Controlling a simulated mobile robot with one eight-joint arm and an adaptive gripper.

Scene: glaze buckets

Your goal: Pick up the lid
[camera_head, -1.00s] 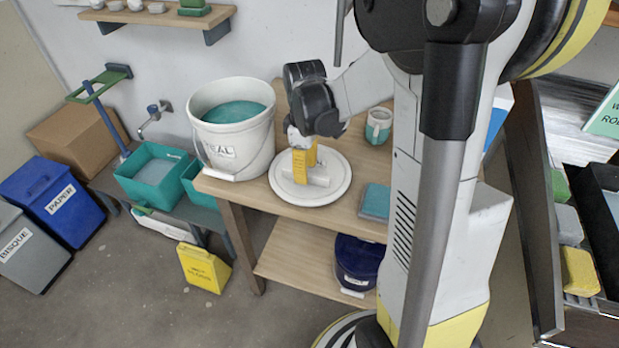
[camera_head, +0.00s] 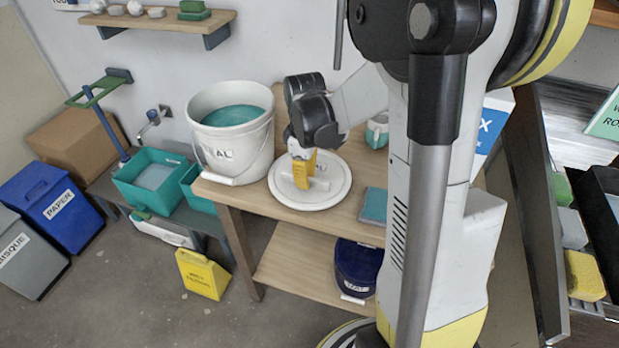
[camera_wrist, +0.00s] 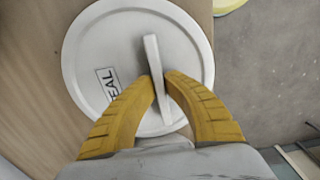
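The lid (camera_head: 335,200) is a round white disc lying flat on the wooden table, with a raised bar handle across its middle. In the wrist view the lid (camera_wrist: 190,50) fills the centre, with a label reading "EAL" left of the handle (camera_wrist: 153,55). My gripper (camera_wrist: 159,77) has yellow fingers that close in on both sides of the handle, their tips against it. In the head view my gripper (camera_head: 304,180) reaches down onto the lid and hides part of the handle. The lid appears to rest on the table.
A white bucket (camera_head: 222,160) of teal glaze stands close left of the lid. A teal-topped block (camera_head: 373,206) lies to its right, and a mug (camera_head: 377,132) stands behind. A dark blue bucket (camera_head: 357,265) sits on the lower shelf.

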